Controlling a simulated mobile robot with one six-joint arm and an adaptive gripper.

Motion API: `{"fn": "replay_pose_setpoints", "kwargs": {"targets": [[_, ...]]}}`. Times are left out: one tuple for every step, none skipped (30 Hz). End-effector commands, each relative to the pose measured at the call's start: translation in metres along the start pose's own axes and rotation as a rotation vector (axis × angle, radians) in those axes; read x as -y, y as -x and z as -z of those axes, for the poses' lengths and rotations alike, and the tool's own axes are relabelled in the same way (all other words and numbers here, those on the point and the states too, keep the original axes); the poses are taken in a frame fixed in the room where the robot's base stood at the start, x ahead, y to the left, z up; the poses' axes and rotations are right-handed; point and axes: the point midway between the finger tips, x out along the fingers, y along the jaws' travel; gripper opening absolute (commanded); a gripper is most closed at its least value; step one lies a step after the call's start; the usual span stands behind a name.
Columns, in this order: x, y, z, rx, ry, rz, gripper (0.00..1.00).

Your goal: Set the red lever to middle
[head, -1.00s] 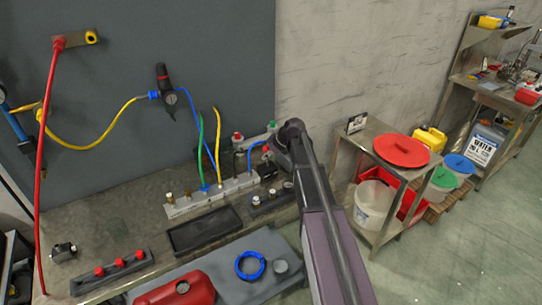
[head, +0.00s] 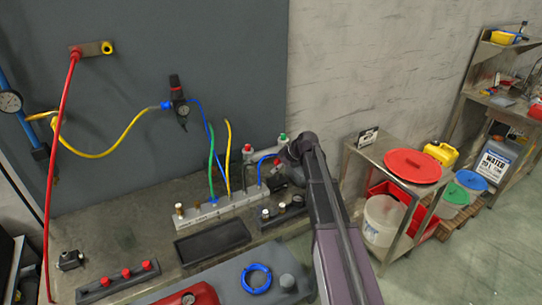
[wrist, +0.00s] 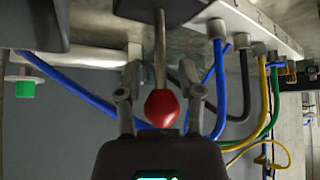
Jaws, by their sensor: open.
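In the wrist view, a red egg-shaped lever knob (wrist: 162,109) sits on a thin metal rod that runs up to a dark block at the top. My gripper (wrist: 161,76) is open, with one finger on each side of the knob and rod. Gaps show between the knob and both fingers, so it is not clamped. In the head view, my gripper is at the back right of the bench, mostly hidden behind my arm. I cannot make out the lever clearly there.
A white manifold (head: 220,208) with green, yellow and blue hoses stands left of my arm. The hoses also hang close in the wrist view. A black tray (head: 212,242) lies in front. A steel cart (head: 375,152) with a red lid (head: 413,165) stands to the right.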

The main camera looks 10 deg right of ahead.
Motion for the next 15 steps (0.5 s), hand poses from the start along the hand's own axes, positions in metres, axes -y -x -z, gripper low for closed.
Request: {"fn": "replay_pose_setpoints", "kwargs": {"targets": [[0.0002,0.0,-0.0003,0.001,0.0,0.0,0.48],[0.0003,0.0,-0.0004,0.001,0.0,0.0,0.48],[0.0004,0.0001,-0.0007,0.001,0.0,0.0,0.48],[0.0006,0.0001,-0.0008,0.001,-0.001,0.0,0.48],[0.0009,0.0001,-0.001,0.002,-0.002,0.0,0.48],[0.0013,0.0002,-0.0013,0.002,-0.003,-0.001,0.48],[0.0018,0.0003,-0.0016,0.003,-0.005,-0.001,0.48],[0.0024,0.0003,-0.002,0.003,-0.007,-0.002,0.48],[0.0035,0.0004,-0.0025,0.004,-0.01,-0.003,0.48],[0.0041,0.0006,-0.0032,0.005,-0.013,-0.004,0.48],[0.0047,0.0011,-0.0043,0.006,-0.018,-0.006,0.48],[0.0055,0.0018,-0.0057,0.007,-0.025,-0.009,0.48],[0.0064,0.0022,-0.0068,0.008,-0.031,-0.011,0.48],[0.0073,0.0027,-0.008,0.01,-0.037,-0.013,0.48],[0.0075,0.003,-0.0088,0.011,-0.042,-0.015,0.48]]}}
